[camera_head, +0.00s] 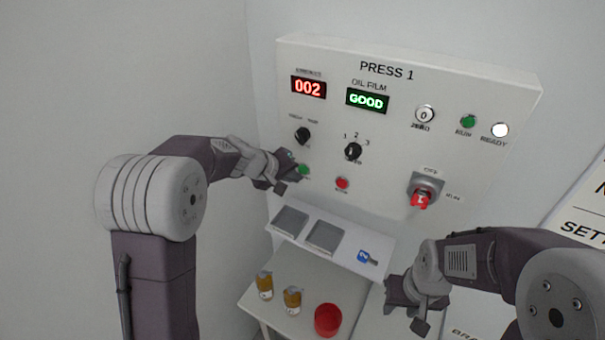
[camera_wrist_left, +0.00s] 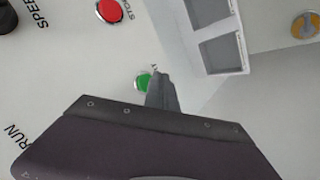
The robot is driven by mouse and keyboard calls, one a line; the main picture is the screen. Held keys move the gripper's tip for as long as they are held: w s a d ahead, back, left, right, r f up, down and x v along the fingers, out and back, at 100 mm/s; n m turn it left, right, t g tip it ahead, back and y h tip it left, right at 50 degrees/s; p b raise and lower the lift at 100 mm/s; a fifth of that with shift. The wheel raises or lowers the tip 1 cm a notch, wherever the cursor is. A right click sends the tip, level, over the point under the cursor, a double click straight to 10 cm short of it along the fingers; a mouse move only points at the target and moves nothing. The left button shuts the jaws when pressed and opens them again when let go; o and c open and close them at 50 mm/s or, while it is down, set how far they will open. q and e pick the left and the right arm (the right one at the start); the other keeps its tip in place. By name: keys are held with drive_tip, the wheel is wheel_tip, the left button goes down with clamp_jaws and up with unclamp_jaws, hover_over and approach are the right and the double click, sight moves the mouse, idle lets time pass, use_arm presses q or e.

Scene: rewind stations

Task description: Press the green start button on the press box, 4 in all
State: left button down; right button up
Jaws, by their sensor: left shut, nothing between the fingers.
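The press box (camera_head: 400,130), labelled PRESS 1, is a white panel with a red display (camera_head: 308,88) reading 002. The green start button (camera_head: 304,170) is low on its left side. My left gripper (camera_head: 291,172) is shut and empty, its tips right beside the button. In the left wrist view the green button (camera_wrist_left: 143,82) is partly hidden behind the shut fingers (camera_wrist_left: 159,75); I cannot tell whether they touch it. My right gripper (camera_head: 408,308) hangs low at the right, away from the button; its finger gap is unclear.
A red stop button (camera_head: 342,183) is right of the green one. Dark knobs (camera_head: 353,151) and a red-handled switch (camera_head: 421,198) are on the panel. Below are a ledge with two recesses (camera_head: 325,236) and a blue-tagged key (camera_head: 366,257), amber jars (camera_head: 292,298) and a red cylinder (camera_head: 328,319).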

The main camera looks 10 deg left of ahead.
use_arm(q)
drive_tip(key=shift+s, duration=0.1)
drive_tip(key=s+b, duration=0.1)
drive_tip(key=s+a+b, duration=0.1)
drive_tip(key=s, duration=0.1)
drive_tip(key=s+a+b, duration=0.1)
drive_tip(key=shift+s, duration=0.25)
idle(0.4)
idle(2.2)
